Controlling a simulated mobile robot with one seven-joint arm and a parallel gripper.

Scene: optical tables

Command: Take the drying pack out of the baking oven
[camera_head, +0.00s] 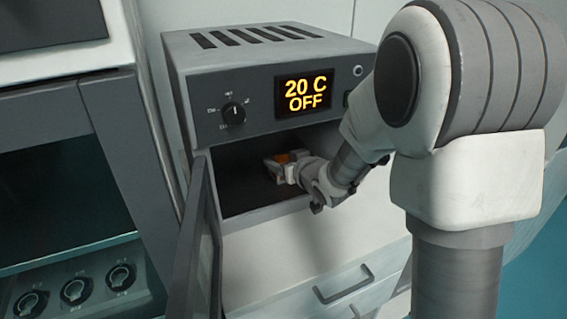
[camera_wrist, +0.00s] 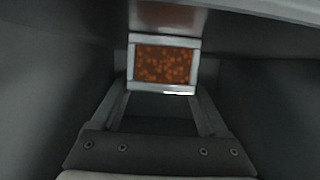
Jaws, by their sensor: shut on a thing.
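The baking oven (camera_head: 260,55) is a grey box with a display reading 20 C OFF. Its door (camera_head: 200,245) hangs open at the left. The drying pack (camera_wrist: 164,64), a pale frame with orange-brown beads, is inside the oven chamber. In the head view only a small orange part of the pack (camera_head: 282,158) shows. My gripper (camera_head: 282,168) reaches into the chamber from the right. In the wrist view my gripper (camera_wrist: 162,90) has its two fingers along the pack's left and right sides, shut on it. The fingers partly hide the pack in the head view.
The oven stands on a white drawer cabinet (camera_head: 320,260) with grey handles. The open door stands left of the opening. A dark-fronted unit with several knobs (camera_head: 75,290) is further left. The chamber walls and ceiling are close around my gripper.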

